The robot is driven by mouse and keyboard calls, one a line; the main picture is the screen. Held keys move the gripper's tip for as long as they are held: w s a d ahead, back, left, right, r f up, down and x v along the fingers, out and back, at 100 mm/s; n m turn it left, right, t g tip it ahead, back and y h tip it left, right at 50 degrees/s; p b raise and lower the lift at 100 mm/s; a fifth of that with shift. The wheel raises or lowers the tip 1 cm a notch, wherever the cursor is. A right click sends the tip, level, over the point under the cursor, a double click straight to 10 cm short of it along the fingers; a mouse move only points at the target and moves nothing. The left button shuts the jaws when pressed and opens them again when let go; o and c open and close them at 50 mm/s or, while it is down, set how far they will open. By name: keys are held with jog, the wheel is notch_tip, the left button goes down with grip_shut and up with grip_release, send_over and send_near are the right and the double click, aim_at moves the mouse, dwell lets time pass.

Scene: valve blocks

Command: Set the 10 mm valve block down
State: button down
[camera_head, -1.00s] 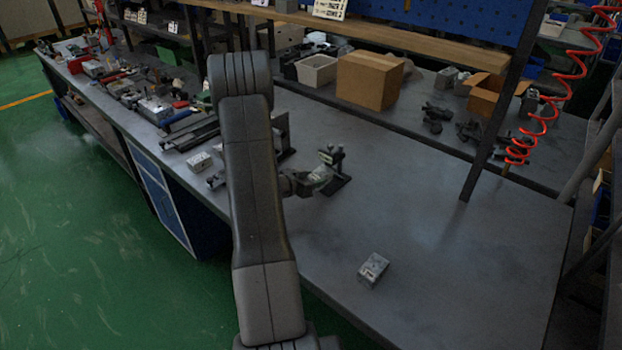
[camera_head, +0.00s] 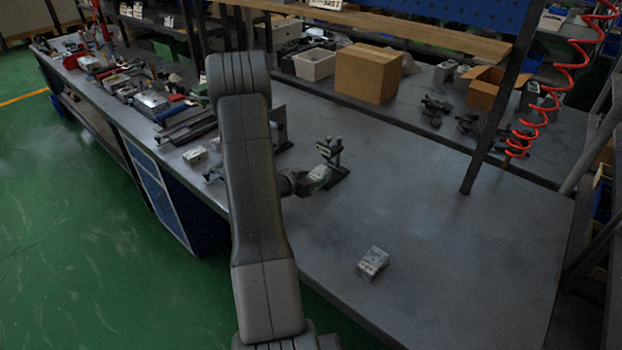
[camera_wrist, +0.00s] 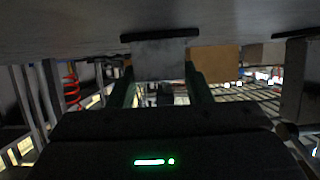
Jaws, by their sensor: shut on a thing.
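My gripper (camera_head: 302,183) is shut on a pale grey valve block (camera_head: 318,174), beside a small black stand (camera_head: 331,150) on the grey workbench (camera_head: 440,240). In the wrist view the held block (camera_wrist: 165,58) sits between the two fingers of my gripper (camera_wrist: 160,72). A dark flat bar (camera_wrist: 160,36) lies along the block's far edge, against the bench surface. I cannot tell whether the block touches the stand or the bench. No size marking is readable. My arm hides part of the bench to the left.
Another grey valve block (camera_head: 372,263) lies near the bench's front edge. A third pale block (camera_head: 195,156) sits left of my arm. A cardboard box (camera_head: 367,73) and a white bin (camera_head: 314,64) stand behind. The bench's right side is clear.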

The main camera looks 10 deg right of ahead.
jog(key=shift+f, duration=0.1)
jog(key=c, duration=0.6)
grip_release()
jog(key=shift+c, duration=0.2)
jog(key=b+v, duration=0.1)
jog(key=v, duration=1.3)
jog(key=shift+d+f, duration=0.1)
jog(key=p+x, duration=0.1)
jog(key=x, duration=1.3)
jog(key=shift+r, duration=0.35)
